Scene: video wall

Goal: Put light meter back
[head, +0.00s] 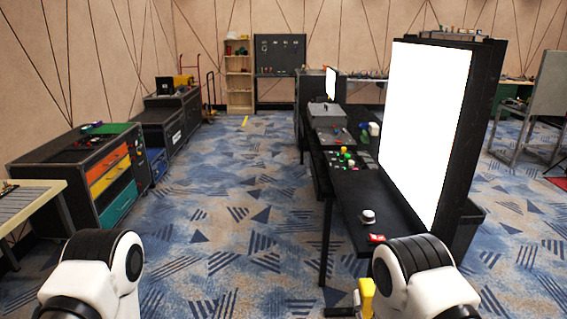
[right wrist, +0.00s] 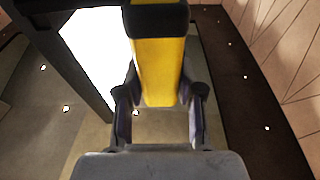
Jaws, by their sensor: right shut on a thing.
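The light meter, a yellow body with a black part at the far end, shows in the right wrist view (right wrist: 157,65). My right gripper (right wrist: 159,92) is shut on it, one finger on each side. In the head view a yellow piece of it (head: 367,287) shows beside my right arm at the bottom, right of centre. My right arm hides most of that gripper in the head view. My left arm is at the bottom left, but its gripper is not in view.
A black table (head: 350,197) ahead holds a white round thing (head: 368,216), a red thing (head: 376,238) and several small coloured items. A large lit white panel (head: 425,125) stands at its right. A drawer cabinet (head: 60,160) stands left. The carpet between is clear.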

